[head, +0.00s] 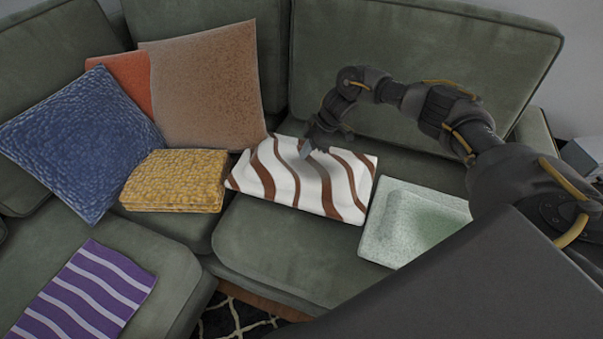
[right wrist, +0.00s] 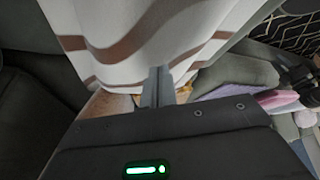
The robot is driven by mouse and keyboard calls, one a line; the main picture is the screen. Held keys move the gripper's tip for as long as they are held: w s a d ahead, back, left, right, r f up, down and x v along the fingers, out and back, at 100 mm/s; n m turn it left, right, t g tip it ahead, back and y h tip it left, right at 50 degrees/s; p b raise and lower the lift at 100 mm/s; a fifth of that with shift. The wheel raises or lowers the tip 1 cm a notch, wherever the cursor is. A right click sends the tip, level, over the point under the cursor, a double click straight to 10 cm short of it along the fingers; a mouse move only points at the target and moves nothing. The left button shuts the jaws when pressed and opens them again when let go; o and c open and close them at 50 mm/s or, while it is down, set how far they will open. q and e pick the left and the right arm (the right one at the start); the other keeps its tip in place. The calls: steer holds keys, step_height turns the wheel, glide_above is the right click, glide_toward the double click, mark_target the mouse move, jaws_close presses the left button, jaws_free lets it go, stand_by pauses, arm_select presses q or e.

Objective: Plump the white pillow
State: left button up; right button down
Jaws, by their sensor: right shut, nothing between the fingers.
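The white pillow (head: 285,172) with wavy brown stripes lies flat on the green sofa seat in the head view. It also fills the upper middle of the right wrist view (right wrist: 150,20). My right gripper (head: 306,150) is at the pillow's upper middle, its fingers pointing down to the fabric. In the right wrist view its fingers (right wrist: 158,85) are together with nothing between them, against or just in front of the striped cloth; I cannot tell if they press in. My left gripper is not in view.
A yellow folded blanket or cushion (head: 175,180) lies left of the pillow, and a pale green cushion (head: 405,220) lies right. Blue (head: 85,140), brown (head: 205,85) and orange (head: 130,78) pillows lean at the left. A purple striped cloth (head: 90,290) lies on the front-left seat.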

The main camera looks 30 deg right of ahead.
steer(key=shift+f, duration=0.2)
steer(key=shift+f, duration=0.35)
steer(key=shift+s+f, duration=0.1)
steer(key=shift+f, duration=0.05)
stand_by(0.9)
steer(key=shift+r+p, duration=0.65)
steer(key=shift+p, duration=0.15)
steer(key=shift+r, duration=0.1)
step_height(320, 180, up, 6)
steer(key=p, duration=0.5)
steer(key=shift+p, duration=0.35)
